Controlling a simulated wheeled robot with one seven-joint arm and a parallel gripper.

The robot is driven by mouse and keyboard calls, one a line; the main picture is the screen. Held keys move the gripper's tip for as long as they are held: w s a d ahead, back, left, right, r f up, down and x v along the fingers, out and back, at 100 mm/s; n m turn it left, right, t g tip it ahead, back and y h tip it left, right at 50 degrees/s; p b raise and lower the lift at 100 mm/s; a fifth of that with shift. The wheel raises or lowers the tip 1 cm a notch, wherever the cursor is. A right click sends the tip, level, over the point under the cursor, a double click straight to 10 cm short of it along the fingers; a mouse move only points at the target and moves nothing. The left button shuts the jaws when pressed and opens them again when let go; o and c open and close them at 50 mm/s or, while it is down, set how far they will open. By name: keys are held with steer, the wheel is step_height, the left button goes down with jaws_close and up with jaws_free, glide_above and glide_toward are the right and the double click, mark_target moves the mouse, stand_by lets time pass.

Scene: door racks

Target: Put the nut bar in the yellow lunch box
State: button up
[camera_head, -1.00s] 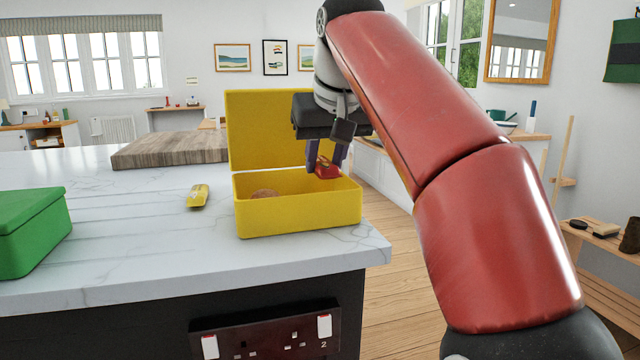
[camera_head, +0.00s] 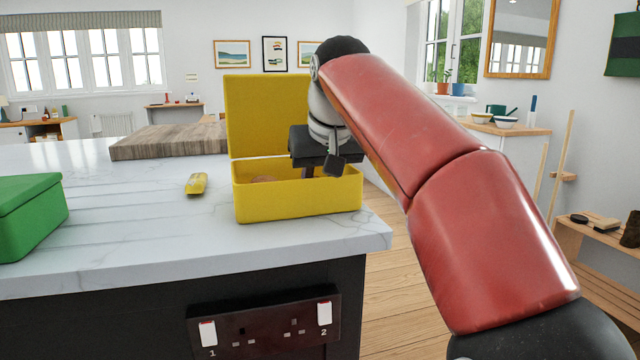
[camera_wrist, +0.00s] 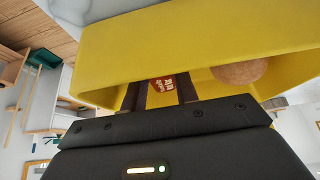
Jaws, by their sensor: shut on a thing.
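The yellow lunch box (camera_head: 298,200) stands open near the counter's right corner, its lid (camera_head: 265,115) raised at the back. My gripper (camera_head: 308,172) points down into the right part of the box, its fingertips hidden behind the front wall. In the wrist view my gripper (camera_wrist: 160,88) is shut on the nut bar (camera_wrist: 162,84), which shows a red face with white lettering. The bar is inside the box opening; I cannot tell whether it touches the floor. It is hidden in the head view.
A round brown item (camera_head: 264,179) lies inside the box, left of my gripper; it also shows in the wrist view (camera_wrist: 238,72). A yellow packet (camera_head: 196,184) lies on the counter left of the box.

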steer(key=o, duration=0.5)
steer(key=shift+f, duration=0.1)
steer(key=o, duration=0.5)
steer(key=shift+c, duration=0.2)
steer(key=shift+r, duration=0.25)
steer(key=shift+p+v, duration=1.45)
steer(key=shift+v, duration=4.5)
